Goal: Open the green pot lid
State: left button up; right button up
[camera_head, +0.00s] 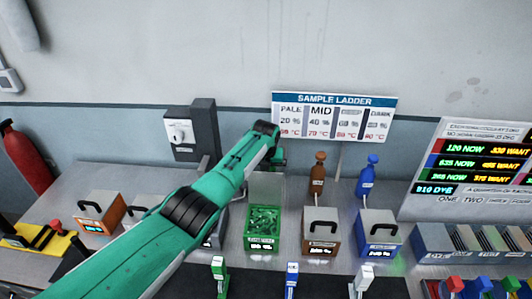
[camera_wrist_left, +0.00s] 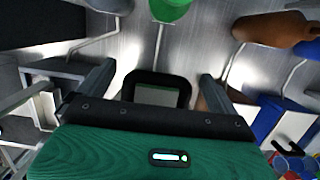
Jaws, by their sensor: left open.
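The green pot (camera_head: 263,240) stands on the bench in the head view, with green pieces visible inside it. A pale grey panel (camera_head: 266,187) stands upright at its back edge and looks like its lid, swung up. My left gripper (camera_head: 275,152) is above and behind that panel, partly hidden by its own arm. In the left wrist view a black loop handle (camera_wrist_left: 157,77) lies between the two open fingers, with a gap visible on each side. My right gripper is not in view.
Closed brown (camera_head: 321,235) and blue (camera_head: 378,238) pots with black handles stand to the right. A brown bottle (camera_head: 318,178) and a blue bottle (camera_head: 367,178) stand behind them. A green bottle (camera_wrist_left: 170,8) shows in the wrist view. A grey wall box (camera_head: 190,132) is left of the gripper.

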pick_arm(q)
jog(key=b+v, duration=0.3)
jog(key=v, duration=0.9)
